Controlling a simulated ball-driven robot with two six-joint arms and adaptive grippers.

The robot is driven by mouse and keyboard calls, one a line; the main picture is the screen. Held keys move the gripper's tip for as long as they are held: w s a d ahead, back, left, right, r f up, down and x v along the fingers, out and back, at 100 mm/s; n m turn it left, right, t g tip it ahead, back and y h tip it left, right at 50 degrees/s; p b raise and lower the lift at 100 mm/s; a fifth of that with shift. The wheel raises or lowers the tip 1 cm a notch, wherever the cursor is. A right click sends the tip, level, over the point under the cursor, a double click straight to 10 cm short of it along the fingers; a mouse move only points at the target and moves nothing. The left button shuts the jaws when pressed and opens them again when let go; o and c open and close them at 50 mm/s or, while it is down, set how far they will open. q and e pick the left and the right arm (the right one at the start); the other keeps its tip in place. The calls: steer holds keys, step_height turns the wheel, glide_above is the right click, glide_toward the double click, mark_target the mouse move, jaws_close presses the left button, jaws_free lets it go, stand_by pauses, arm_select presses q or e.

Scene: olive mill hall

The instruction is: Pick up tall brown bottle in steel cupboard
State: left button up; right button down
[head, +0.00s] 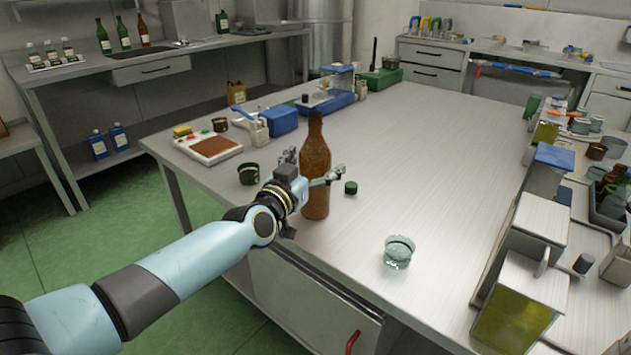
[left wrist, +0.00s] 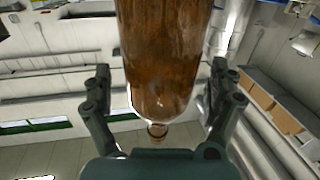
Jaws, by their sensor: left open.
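The tall brown bottle (head: 316,150) stands upright on the steel top of the bench (head: 440,130), near its front left edge. My left gripper (head: 314,168) is open at the bottle's body, with a finger to each side of it. In the left wrist view the bottle (left wrist: 165,50) fills the space between the two spread fingers, its neck towards the bottom of the picture. Gaps show between fingers and glass. The left finger in the head view is partly hidden behind the wrist. A red handle (head: 352,342) shows on the cabinet front below. My right gripper is out of view.
A dark green cap (head: 351,187) lies just right of the bottle, and a glass bowl (head: 398,251) is nearer the front. A green cup (head: 248,174) stands left of the gripper. Metal tins (head: 536,229) line the right side. The middle of the bench is clear.

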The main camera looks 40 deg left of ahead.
arm_select(q)
steer(key=shift+w, duration=0.35)
steer(key=c, duration=1.7)
steer(key=shift+r, duration=0.15)
steer(key=shift+c, duration=0.5)
steer(key=shift+r, duration=0.2)
